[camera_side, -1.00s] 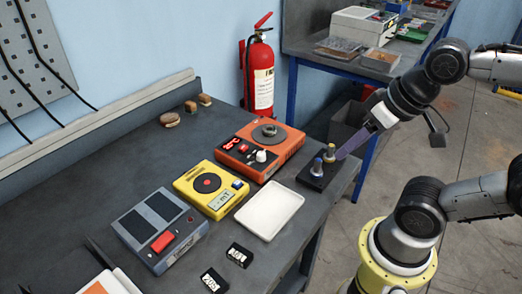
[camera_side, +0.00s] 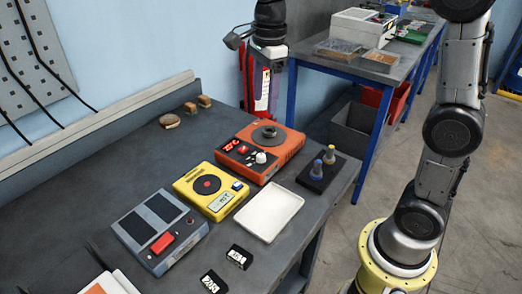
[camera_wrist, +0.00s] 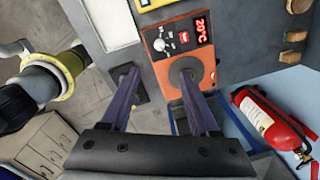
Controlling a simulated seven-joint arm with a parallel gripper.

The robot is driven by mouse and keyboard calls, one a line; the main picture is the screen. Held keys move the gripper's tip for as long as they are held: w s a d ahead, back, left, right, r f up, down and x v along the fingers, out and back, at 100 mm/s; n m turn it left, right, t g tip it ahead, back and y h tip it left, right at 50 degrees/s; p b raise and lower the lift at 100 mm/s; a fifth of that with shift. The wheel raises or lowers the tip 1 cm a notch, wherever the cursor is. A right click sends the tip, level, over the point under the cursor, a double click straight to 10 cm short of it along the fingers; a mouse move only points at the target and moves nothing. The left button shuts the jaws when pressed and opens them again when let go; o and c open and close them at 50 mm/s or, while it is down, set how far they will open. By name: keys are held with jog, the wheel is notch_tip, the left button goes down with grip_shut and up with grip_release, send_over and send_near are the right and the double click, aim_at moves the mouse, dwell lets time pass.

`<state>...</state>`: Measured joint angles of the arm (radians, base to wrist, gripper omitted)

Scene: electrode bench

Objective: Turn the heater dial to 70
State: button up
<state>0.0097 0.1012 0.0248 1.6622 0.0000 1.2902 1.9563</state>
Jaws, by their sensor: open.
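The heater is an orange box (camera_side: 256,150) on the bench, with a round hotplate on top, a red display and a white dial (camera_side: 261,157) on its front panel. In the wrist view the heater (camera_wrist: 175,65) shows upside down, its display (camera_wrist: 202,28) reads 20°C, and its white dial (camera_wrist: 159,44) is uncovered. My gripper (camera_wrist: 157,76) is open and empty, pointing down with its two dark fingers apart. In the side view my gripper (camera_side: 272,66) hangs high above the heater's far side, clear of the dial.
A yellow stirrer (camera_side: 211,190), a grey device (camera_side: 160,230) and a white tray (camera_side: 269,212) lie beside the heater. A fire extinguisher (camera_side: 260,92) stands behind the bench.

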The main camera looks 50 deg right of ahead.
aim_at(261, 155)
jog(key=shift+g, duration=0.4)
jog(key=f, duration=1.1)
jog(key=w+f, duration=0.1)
jog(key=f, duration=0.4)
jog(key=shift+f, duration=0.2)
grip_shut()
